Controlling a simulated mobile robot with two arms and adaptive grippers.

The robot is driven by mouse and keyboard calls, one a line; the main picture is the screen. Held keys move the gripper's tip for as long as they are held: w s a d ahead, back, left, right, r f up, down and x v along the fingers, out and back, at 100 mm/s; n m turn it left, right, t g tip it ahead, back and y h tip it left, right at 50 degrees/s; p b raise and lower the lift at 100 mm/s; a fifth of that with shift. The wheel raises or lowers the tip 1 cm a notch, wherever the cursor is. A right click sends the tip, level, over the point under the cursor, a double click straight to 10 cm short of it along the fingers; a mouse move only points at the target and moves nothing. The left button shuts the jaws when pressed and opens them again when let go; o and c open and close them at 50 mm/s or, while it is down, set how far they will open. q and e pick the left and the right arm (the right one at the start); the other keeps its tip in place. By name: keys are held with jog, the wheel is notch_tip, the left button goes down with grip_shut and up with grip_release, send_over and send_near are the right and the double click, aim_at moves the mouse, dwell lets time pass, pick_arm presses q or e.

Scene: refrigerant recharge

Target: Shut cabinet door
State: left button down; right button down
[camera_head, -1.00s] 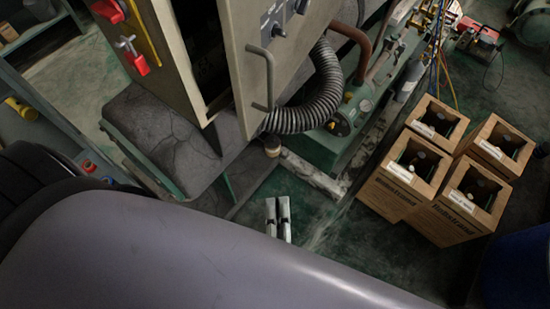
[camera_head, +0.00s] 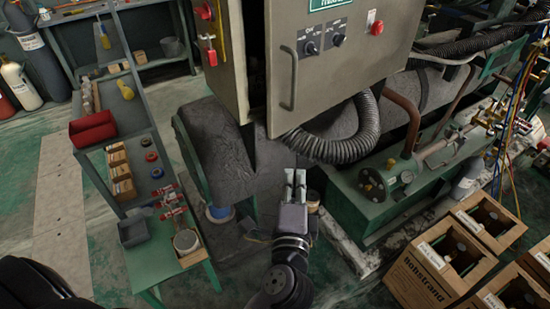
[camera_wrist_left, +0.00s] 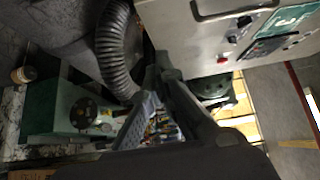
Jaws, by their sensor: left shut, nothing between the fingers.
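The grey cabinet door (camera_head: 335,70) shows at the top centre of the head view, with a bar handle (camera_head: 289,78), dark knobs and a red button. It stands ajar, with a dark gap between it and the cabinet body (camera_head: 225,60) to its left. My left gripper (camera_head: 295,178) is shut and empty, just below the door's lower edge in the picture, apart from the handle. In the left wrist view the fingers (camera_wrist_left: 163,72) point up beside the door (camera_wrist_left: 195,40), and the handle (camera_wrist_left: 235,12) is at the top. My right gripper is out of view.
A black corrugated hose (camera_head: 345,140) runs below the door, beside a green machine (camera_head: 385,185). A workbench (camera_head: 180,262) with small parts stands to the left. Cardboard boxes (camera_head: 425,270) stand at lower right.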

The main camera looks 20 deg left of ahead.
pick_arm(q)
jog(key=w+a+p, duration=0.1)
jog(key=w+a, duration=0.1)
jog(key=w, duration=0.2)
jog(key=w+a+p, duration=0.2)
jog(key=w, duration=0.2)
jog(key=w+a+p, duration=0.2)
jog(key=w+a, duration=0.1)
jog(key=shift+w+a+r, duration=0.1)
jog(key=shift+w, duration=0.3)
